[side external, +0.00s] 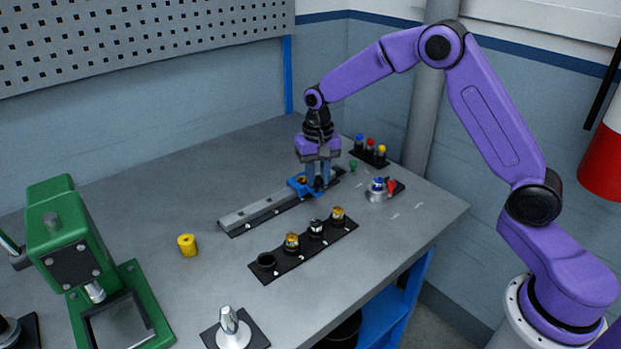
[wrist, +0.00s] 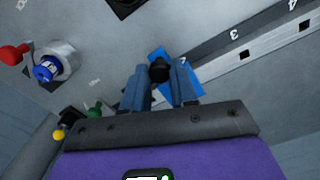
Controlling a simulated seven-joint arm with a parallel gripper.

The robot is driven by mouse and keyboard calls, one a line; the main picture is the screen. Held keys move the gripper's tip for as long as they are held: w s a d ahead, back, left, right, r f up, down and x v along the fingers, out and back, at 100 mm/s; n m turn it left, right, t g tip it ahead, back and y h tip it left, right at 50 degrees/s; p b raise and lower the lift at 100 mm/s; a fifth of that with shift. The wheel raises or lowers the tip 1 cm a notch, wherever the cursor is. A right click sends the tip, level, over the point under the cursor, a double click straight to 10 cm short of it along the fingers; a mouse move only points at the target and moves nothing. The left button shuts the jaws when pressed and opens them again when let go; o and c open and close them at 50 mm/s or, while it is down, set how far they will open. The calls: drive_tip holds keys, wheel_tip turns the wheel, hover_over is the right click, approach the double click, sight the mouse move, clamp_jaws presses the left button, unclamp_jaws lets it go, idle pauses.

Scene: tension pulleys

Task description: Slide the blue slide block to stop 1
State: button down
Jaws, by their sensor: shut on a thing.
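The blue slide block (side external: 298,183) sits on the grey rail (side external: 255,211), near the rail's far right end. It carries a black knob, which shows in the wrist view (wrist: 159,71). My gripper (side external: 318,187) points down over the block with its blue fingers on either side of the knob, shut on it. In the wrist view the blue block (wrist: 187,82) is partly hidden behind the fingers. The numbers 3 and 4 show beside the rail there; a mark for stop 1 cannot be made out.
A black strip (side external: 289,266) with several round parts lies in front of the rail. A round metal piece with a blue top (side external: 377,190) stands to the right. A yellow cylinder (side external: 187,245) and a green press (side external: 75,240) are at the left. The rail left of the block looks clear.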

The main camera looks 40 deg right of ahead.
drive_tip(key=d, duration=0.6)
drive_tip(key=shift+d, duration=0.2)
drive_tip(key=c, duration=0.9)
unclamp_jaws()
drive_tip(key=shift+d, duration=0.1)
wheel_tip(320, 180, up, 18)
drive_tip(key=shift+f, duration=0.25)
